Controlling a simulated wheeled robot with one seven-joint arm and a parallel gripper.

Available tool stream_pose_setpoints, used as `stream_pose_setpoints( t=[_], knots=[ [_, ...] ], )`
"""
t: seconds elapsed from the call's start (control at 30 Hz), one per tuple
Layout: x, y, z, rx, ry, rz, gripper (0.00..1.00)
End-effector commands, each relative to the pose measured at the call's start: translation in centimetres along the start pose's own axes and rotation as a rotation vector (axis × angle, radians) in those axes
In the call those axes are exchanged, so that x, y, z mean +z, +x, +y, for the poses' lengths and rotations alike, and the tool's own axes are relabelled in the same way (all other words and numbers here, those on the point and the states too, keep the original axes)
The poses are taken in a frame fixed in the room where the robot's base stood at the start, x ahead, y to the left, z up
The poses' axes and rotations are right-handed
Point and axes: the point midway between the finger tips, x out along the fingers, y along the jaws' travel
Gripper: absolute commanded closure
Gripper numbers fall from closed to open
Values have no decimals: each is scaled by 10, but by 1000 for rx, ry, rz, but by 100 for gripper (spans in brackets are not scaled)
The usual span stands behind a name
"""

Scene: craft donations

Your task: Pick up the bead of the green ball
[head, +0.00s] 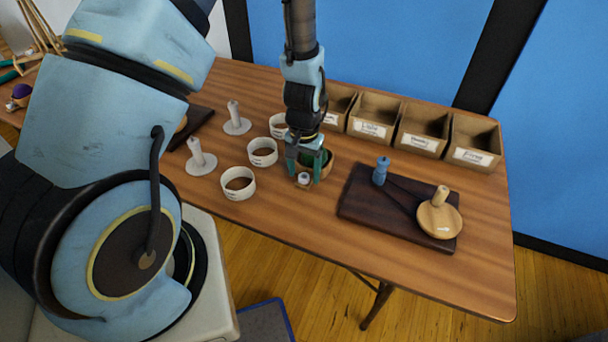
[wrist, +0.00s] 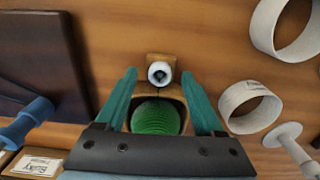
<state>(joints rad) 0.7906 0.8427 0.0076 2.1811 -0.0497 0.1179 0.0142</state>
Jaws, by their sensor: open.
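The bead (wrist: 160,73) is small and white with a dark centre, at a wooden tab on the holder's front. It also shows in the head view (head: 304,178). My gripper (head: 305,176) points down over the holder with its teal fingers open. In the wrist view the bead lies between the fingertips, with a gap on both sides. I cannot tell the exact height of the fingertips.
Several white rings (head: 238,184) and white spindles (head: 200,160) stand to the left. A dark board (head: 365,205) with a blue peg (head: 381,170) and a wooden spindle (head: 439,215) lies right. Labelled open boxes (head: 472,157) line the back edge. The front of the table is clear.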

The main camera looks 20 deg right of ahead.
Motion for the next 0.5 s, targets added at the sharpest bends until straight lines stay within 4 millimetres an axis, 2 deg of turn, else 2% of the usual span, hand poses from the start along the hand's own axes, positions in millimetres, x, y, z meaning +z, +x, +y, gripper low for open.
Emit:
stream_pose_setpoints(
  t=[0.3,0.5],
  knots=[
    [0,4,0,0,0,0,30],
    [0,4,0,0,0,0,52]
  ],
)
